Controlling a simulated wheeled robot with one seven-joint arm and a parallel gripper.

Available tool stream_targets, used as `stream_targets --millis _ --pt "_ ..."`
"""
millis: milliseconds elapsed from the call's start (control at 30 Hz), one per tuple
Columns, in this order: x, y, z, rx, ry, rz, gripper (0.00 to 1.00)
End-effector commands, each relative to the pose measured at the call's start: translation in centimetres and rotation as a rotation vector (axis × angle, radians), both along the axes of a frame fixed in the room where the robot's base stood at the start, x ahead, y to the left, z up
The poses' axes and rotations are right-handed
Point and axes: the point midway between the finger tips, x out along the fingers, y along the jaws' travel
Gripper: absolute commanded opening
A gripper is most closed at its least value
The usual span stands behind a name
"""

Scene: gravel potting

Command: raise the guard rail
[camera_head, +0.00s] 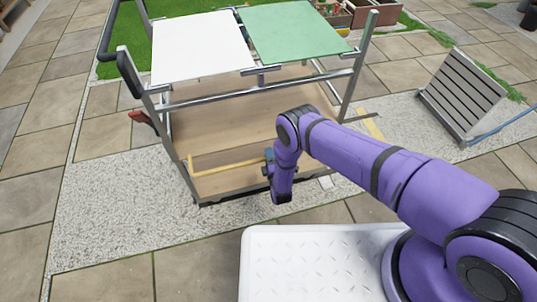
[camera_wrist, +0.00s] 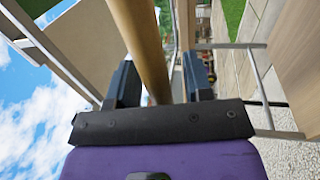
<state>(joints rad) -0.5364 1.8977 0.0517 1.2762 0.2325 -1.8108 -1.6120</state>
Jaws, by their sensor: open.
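The guard rail (camera_head: 228,167) is a yellow-tan bar low along the near side of a metal-framed cart, above its wooden shelf. Its right part is hidden behind my arm. In the wrist view the rail (camera_wrist: 140,35) is a round wooden-looking bar running from the top edge down between my two fingers. My gripper (camera_wrist: 161,82) is open, with one finger on either side of the bar. I cannot tell whether either finger touches it. In the head view my gripper (camera_head: 267,165) is small and partly hidden by my wrist, at the rail's right part.
The cart's wooden shelf (camera_head: 235,125) looks bare. A white panel (camera_head: 200,45) and a green panel (camera_head: 292,30) top its frame. A red handle (camera_head: 142,117) sticks out at left. A slatted grey panel (camera_head: 462,95) stands at right. Gravel (camera_head: 120,215) lies clear at front left.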

Motion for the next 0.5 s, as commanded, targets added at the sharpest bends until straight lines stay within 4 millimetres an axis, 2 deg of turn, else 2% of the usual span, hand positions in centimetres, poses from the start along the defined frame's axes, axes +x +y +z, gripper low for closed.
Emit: stream_targets --millis 367,467,500 --pt "0.62 0.18 0.15 0.000 -0.001 0.001 0.46" --pt "0.61 0.18 0.14 0.000 -0.001 0.001 0.28" --pt "0.61 0.18 0.14 0.000 0.000 0.001 0.19"
